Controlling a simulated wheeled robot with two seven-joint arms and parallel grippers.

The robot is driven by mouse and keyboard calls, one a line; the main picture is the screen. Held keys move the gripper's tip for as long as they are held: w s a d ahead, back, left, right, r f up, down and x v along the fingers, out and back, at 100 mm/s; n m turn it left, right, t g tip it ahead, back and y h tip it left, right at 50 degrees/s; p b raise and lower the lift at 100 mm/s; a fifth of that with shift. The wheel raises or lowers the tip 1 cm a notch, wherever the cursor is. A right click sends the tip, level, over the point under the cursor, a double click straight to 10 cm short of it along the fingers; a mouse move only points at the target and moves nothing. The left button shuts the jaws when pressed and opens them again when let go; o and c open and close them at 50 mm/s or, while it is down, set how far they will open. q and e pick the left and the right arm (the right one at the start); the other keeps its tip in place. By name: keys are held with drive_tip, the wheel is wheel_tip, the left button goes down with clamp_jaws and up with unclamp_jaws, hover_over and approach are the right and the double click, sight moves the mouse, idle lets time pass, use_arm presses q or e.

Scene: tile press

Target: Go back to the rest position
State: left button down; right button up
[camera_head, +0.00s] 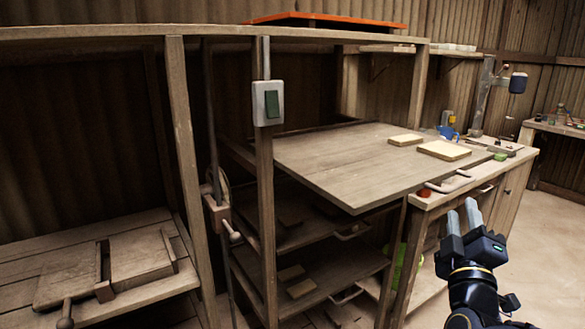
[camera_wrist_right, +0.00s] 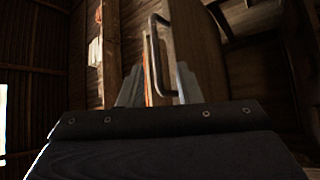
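My right gripper (camera_head: 463,210) is at the lower right of the head view, fingers pointing up, with a gap between them and nothing held. It is in front of the wooden workbench (camera_head: 478,190), below a curved metal handle (camera_head: 448,184) at the edge of the pulled-out board (camera_head: 340,165). In the right wrist view the fingers (camera_wrist_right: 158,90) are apart, and a metal handle (camera_wrist_right: 155,60) on a wooden panel shows beyond and between them. I cannot tell the exact distance to it. My left gripper is not in view.
Two pale tiles (camera_head: 444,150) lie on the board's right part. A wooden rack (camera_head: 265,200) with a green switch (camera_head: 271,104) stands at centre. A low wooden press table (camera_head: 105,265) is at left. Clear floor (camera_head: 545,250) lies at right.

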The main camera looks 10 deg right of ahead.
drive_tip(key=s+a+f+m+g+y+p, duration=0.2)
drive_tip(key=a+g+y+p, duration=0.1)
drive_tip(key=a+y, duration=0.2)
drive_tip(key=s+a+f+m+g+y+p, duration=0.1)
drive_tip(key=s+a+f+g+y+p, duration=0.1)
drive_tip(key=a+y+p, duration=0.25)
drive_tip(key=s+a+f+m+g+y+p, duration=0.1)
drive_tip(key=s+a+f+m+g+y, duration=0.1)
drive_tip(key=s, duration=0.5)
drive_tip(key=s+a+f+m+g+y+p, duration=0.2)
drive_tip(key=s+a+f+m+g, duration=0.2)
drive_tip(key=s+a+g, duration=0.2)
drive_tip(key=shift+s+a+f+g+p, duration=0.35)
drive_tip(key=shift+s+g, duration=0.35)
drive_tip(key=shift+s, duration=0.55)
